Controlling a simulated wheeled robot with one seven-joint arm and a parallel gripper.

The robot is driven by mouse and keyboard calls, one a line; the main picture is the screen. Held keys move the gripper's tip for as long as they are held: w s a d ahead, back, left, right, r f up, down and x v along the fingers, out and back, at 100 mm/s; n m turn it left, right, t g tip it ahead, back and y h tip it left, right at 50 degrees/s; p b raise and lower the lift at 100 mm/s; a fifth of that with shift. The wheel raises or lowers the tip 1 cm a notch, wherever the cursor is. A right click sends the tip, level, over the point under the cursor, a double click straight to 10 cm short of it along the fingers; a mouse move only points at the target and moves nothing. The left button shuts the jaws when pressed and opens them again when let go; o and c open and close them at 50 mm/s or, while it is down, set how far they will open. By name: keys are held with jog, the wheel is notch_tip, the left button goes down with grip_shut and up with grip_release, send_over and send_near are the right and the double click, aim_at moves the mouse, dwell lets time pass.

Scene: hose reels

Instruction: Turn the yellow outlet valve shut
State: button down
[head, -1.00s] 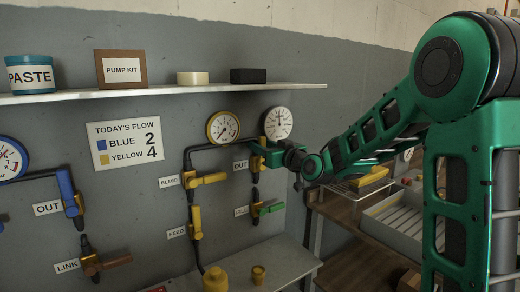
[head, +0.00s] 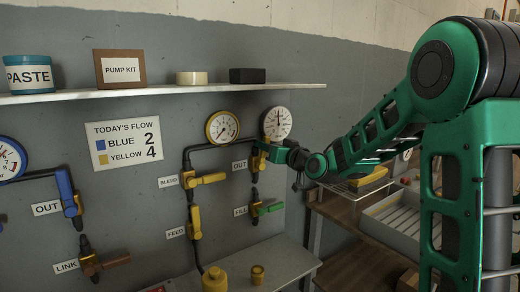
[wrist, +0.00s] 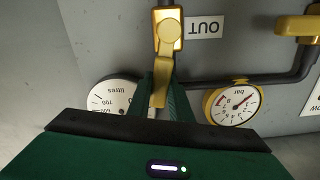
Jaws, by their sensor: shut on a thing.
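The yellow outlet valve (wrist: 168,32) is on the wall beside the OUT label (wrist: 203,27), which appears upside down in the wrist view. Its yellow lever (wrist: 159,90) points toward the gauges, roughly in line with the valve body and slightly tilted. My green gripper (wrist: 161,100) is shut on this lever, with a finger on either side. In the head view my gripper (head: 266,152) reaches the valve from the right and covers most of it. The OUT label (head: 240,165) there is just left of the valve.
A yellow-rimmed gauge (head: 222,127) and a white gauge (head: 277,123) are close above my gripper. The yellow bleed valve (head: 205,179), feed valve (head: 195,222) and green-handled fill valve (head: 268,208) are nearby. A shelf (head: 165,91) runs above; a bench (head: 262,262) stands below.

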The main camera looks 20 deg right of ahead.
jog(key=w+d+f+m, duration=0.1)
jog(key=d+f+m, duration=0.5)
jog(key=m, duration=0.9)
jog(key=shift+w+f+m, duration=0.3)
jog(key=shift+w+f, duration=0.1)
jog(key=shift+f, duration=0.45)
jog(key=c, duration=1.6)
grip_release()
jog(key=shift+a, duration=0.1)
jog(key=v, duration=1)
jog(key=shift+s, duration=0.3)
